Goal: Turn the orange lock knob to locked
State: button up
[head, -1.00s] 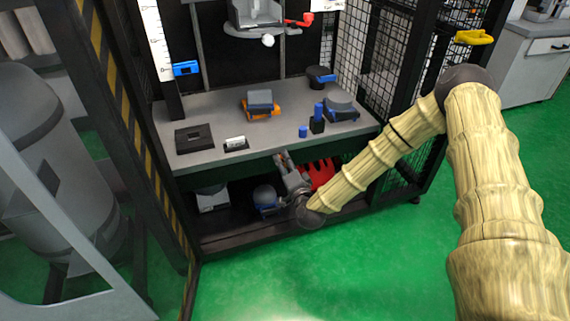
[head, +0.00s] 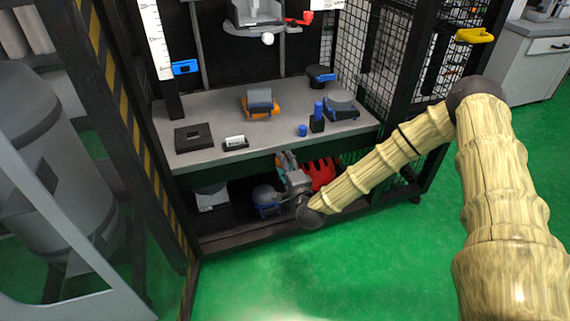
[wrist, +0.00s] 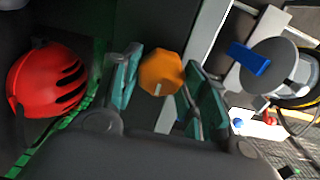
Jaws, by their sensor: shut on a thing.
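The orange lock knob (wrist: 161,72) shows in the wrist view as a faceted orange cap with a small pale mark near its lower edge. My gripper (wrist: 158,84) has its teal fingertips on either side of the knob, shut on it. In the head view my gripper (head: 287,162) is at the green front edge of the bench, beside the red helmet.
The red helmet (head: 320,173) is close to the right of my gripper; it also shows in the wrist view (wrist: 47,80). Blue-and-grey items (head: 267,198) sit on the lower shelf. The bench top (head: 215,112) holds several small parts. A mesh side panel (head: 372,50) stands at right.

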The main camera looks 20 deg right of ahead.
jog(key=shift+f, duration=0.1)
jog(key=o, duration=1)
jog(key=s, duration=1.2)
jog(key=shift+d, duration=0.25)
